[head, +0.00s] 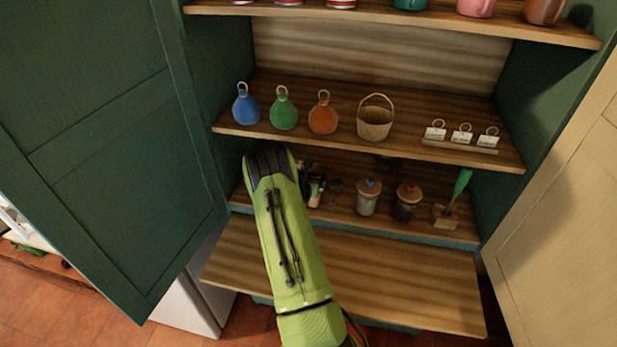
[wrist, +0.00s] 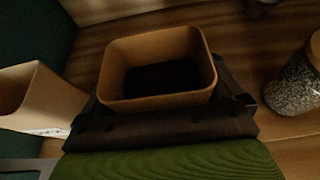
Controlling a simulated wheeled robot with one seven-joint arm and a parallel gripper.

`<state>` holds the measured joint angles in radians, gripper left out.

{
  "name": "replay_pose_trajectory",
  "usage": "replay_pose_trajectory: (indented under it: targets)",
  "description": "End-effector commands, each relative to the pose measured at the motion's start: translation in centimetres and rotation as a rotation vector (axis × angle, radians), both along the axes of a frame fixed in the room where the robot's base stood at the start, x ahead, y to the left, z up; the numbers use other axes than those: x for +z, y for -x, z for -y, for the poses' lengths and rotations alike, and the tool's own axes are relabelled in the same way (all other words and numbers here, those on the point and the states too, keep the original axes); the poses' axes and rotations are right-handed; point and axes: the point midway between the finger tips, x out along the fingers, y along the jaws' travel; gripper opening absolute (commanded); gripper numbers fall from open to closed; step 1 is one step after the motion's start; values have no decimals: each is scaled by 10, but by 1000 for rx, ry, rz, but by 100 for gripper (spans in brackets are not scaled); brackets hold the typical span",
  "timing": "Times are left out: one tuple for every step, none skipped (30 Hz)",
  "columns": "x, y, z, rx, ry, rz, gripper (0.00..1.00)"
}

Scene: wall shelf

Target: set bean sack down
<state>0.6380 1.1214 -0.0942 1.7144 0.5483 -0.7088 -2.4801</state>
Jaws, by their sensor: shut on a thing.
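In the wrist view, the tan, open-topped bean sack (wrist: 158,104) has a squarish rim and a dark inside. It stands roughly upright between the dark fingers of my gripper (wrist: 170,112), which is shut on it. In the head view my gripper (head: 315,187) shows only in part beside my green arm, in the left part of the lower compartment. The sack cannot be made out clearly there. I cannot tell whether its base touches the shelf board (head: 335,206).
A tan box (wrist: 40,98) stands close on the left and a glass jar (wrist: 296,84) on the right. The lower shelf also holds a blue-knobbed jar (head: 367,200), a dark jar (head: 406,205) and a green-handled scoop (head: 460,186). The middle board (head: 350,137) overhangs.

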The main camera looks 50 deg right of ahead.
Motion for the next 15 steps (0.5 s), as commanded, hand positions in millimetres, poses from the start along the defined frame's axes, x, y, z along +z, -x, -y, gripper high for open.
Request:
replay_pose_trajectory:
  targets:
    - [0, 0, 4, -3, 5, 3, 47]
    - [0, -1, 4, -2, 5, 5, 47]
    - [-1, -1, 4, -1, 6, 4, 47]
    - [-1, -1, 4, -1, 6, 4, 47]
    - [-1, -2, 4, 0, 6, 4, 47]
    - [-1, -2, 4, 0, 6, 4, 47]
    - [-1, -2, 4, 0, 6, 4, 47]
    - [-1, -2, 4, 0, 6, 4, 47]
    - [-2, -2, 4, 0, 6, 4, 47]
    - [-3, -2, 4, 1, 6, 3, 47]
    - [-5, -2, 4, 1, 6, 3, 47]
    - [-6, -2, 4, 0, 7, 2, 47]
    - [-7, -1, 3, 0, 3, 1, 98]
    - [-6, -1, 3, 0, 3, 1, 100]
    - [-6, -1, 3, 0, 3, 1, 100]
